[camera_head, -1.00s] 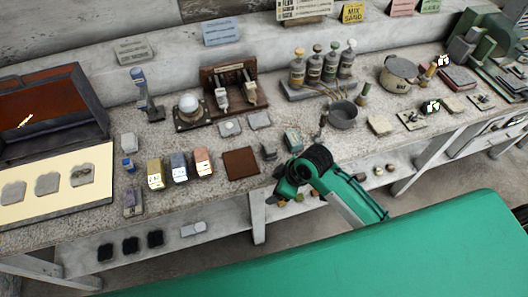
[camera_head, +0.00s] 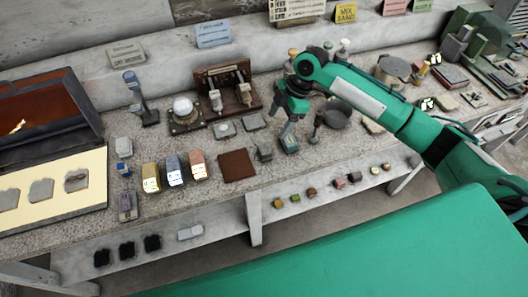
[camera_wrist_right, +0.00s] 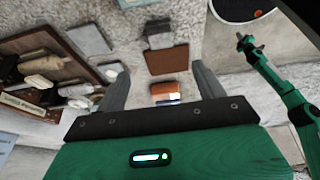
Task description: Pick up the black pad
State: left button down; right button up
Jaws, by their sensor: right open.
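Three dark pads lie in a row on the lower shelf in the head view: the left pad (camera_head: 101,258), the middle pad (camera_head: 126,251) and the right pad (camera_head: 152,243). I cannot tell which one is the black pad.
On the bench are a brown square (camera_head: 238,165), a copper block (camera_head: 197,165), a grey block (camera_head: 264,153) and a dark pot (camera_head: 336,116). A stamp rack (camera_head: 228,88) stands behind. The bench edge overhangs the shelf. Small coloured blocks (camera_head: 311,192) lie along the shelf.

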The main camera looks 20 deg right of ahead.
aim_at(265, 148)
jog(key=p+x, duration=0.2)
jog(key=x, duration=0.6)
jog(key=shift+a+f+p, duration=0.2)
jog(key=shift+f+p, duration=0.3)
jog(key=p+x, duration=0.1)
jog(key=x, duration=0.2)
jog(key=shift+s+f+p, duration=0.1)
jog(key=shift+f+p, duration=0.15)
jog(key=shift+p, duration=0.1)
jog(key=shift+a+f, duration=0.15)
jog(key=shift+f, duration=0.4)
jog(key=c, duration=1.1)
jog(key=shift+o, duration=0.2)
jog(key=shift+r, duration=0.1)
notch_tip(265, 148, up, 20)
jog(key=b, duration=0.4)
jog(key=shift+b, duration=0.4)
